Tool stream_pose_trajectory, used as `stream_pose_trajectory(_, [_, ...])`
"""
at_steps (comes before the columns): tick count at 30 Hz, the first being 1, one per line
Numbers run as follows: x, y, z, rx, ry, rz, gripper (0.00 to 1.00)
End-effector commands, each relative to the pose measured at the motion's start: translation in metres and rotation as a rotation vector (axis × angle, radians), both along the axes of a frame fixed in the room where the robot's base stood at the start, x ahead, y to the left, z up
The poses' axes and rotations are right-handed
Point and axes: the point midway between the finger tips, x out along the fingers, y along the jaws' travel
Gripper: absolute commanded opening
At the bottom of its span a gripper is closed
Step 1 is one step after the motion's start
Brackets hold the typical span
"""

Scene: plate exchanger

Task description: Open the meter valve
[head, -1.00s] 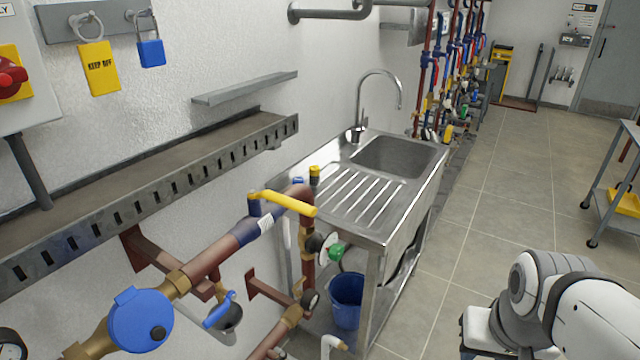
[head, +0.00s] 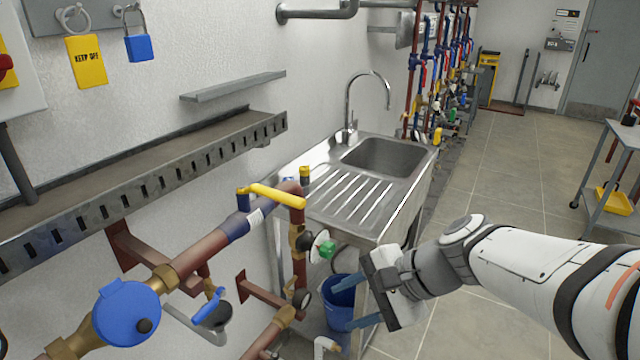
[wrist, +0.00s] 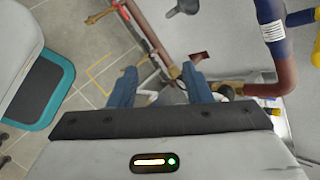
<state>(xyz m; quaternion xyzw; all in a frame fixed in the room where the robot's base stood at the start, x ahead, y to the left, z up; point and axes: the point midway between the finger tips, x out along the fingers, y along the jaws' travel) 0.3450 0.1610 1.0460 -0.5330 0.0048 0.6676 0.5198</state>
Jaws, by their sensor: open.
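A copper pipe carries a round blue meter (head: 127,313) at the lower left of the head view. Farther along it is a valve with a yellow lever (head: 272,195), which lies roughly along the pipe. A smaller valve with a blue handle (head: 209,306) sits below the pipe beside the meter. Which valve the task means is not marked. My gripper (head: 340,308) is open and empty, to the right of the pipework and below the yellow lever, pointing left. Its blue fingers show spread apart in the wrist view (wrist: 158,78), with pipes beyond them and nothing between them.
A blue bucket (head: 338,290) stands behind the fingers. The steel sink (head: 348,218) is just beyond.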

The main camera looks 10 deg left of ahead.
Motion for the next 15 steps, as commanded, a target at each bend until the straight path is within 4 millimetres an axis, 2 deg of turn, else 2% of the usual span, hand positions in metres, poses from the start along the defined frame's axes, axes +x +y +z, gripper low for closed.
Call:
stream_pose_trajectory(3, [0.028,0.036,0.014,0.258,0.166,-0.178,0.45])
stream_pose_trajectory(6, [0.055,0.058,0.034,0.477,0.313,-0.316,0.45])
stream_pose_trajectory(10, [0.087,0.072,0.057,0.710,0.471,-0.447,0.45])
stream_pose_trajectory(15, [0.113,0.076,0.074,0.884,0.584,-0.534,0.45])
